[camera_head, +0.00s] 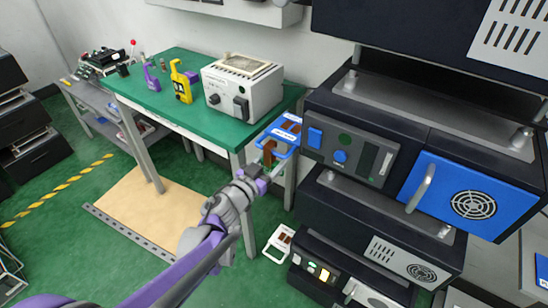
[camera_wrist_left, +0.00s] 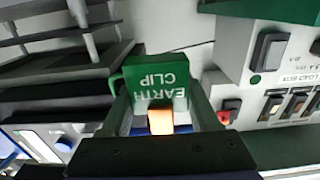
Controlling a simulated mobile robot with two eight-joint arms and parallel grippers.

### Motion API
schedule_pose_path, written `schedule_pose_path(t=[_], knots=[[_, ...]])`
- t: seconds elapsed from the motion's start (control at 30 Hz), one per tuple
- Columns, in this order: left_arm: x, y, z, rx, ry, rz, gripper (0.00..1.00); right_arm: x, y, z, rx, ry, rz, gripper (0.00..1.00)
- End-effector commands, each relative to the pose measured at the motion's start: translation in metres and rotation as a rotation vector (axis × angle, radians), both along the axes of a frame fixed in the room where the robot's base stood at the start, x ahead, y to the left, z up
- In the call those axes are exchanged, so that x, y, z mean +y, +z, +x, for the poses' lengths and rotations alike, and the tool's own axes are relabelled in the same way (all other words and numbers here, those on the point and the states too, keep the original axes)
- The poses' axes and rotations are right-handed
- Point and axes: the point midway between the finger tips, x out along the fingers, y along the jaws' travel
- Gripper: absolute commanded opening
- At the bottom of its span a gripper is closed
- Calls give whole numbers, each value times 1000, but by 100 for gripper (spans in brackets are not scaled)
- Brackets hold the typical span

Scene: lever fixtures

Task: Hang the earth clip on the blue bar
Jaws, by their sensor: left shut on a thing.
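The green earth clip (camera_wrist_left: 158,78), with its name in white letters, shows upside down in the left wrist view. My left gripper (camera_wrist_left: 160,122) is shut on it, and an orange part of it shows between the fingers. In the head view my left gripper (camera_head: 264,181) is in front of the table's right end; I cannot make out the clip there. Just above it are blue-framed pieces (camera_head: 284,136) with white labels and brown parts. I cannot tell which part of them is the blue bar, or whether the clip touches it. My right gripper is not in view.
A green-topped table (camera_head: 170,98) carries a grey box (camera_head: 243,88) and a yellow tool (camera_head: 182,82). Dark equipment racks (camera_head: 400,130) with a blue panel (camera_head: 450,195) stand close on the right. A white-framed piece (camera_head: 279,243) is low beside them.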

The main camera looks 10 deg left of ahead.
Motion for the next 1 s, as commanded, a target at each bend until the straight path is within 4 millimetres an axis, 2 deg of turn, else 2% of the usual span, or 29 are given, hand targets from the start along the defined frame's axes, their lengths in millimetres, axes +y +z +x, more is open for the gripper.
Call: schedule_pose_path(t=[0.43,0.47,0.63,0.67,1.0], knots=[[0,-5,0,0,0,0,7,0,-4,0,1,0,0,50],[0,-5,0,0,0,0,63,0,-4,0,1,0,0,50],[0,-5,0,0,0,0,94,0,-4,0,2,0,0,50],[0,-5,0,0,0,0,97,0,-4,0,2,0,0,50],[2,-5,-4,0,0,1,97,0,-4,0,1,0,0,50]])
